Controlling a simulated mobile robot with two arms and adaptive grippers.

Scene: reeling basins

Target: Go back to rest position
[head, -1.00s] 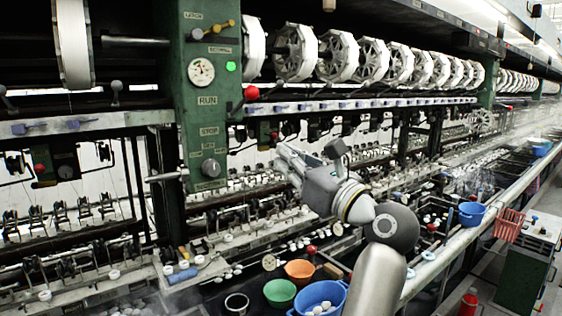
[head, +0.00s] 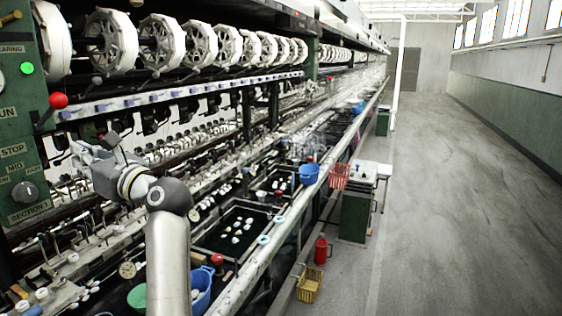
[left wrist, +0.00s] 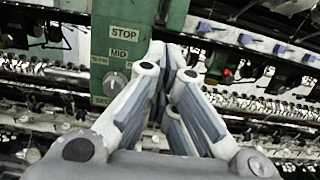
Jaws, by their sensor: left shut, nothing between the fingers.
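My left gripper (head: 80,152) is raised in front of the reeling machine, at the left of the head view, near the green control post (head: 22,120). In the left wrist view its fingers (left wrist: 165,65) are closed together with nothing between them. Beyond them is the green panel (left wrist: 118,45) with its STOP and MID labels and a round knob (left wrist: 115,84). I cannot tell from the views whether the fingers touch the panel. My right gripper is not in view.
Below my left arm are a green bowl (head: 137,297) and a blue basin (head: 202,283). Farther right are a blue bucket (head: 309,174), a red basket (head: 339,176), a green cabinet (head: 355,216), a red canister (head: 320,250) and a yellow basket (head: 309,285). The grey floor aisle (head: 450,200) is clear.

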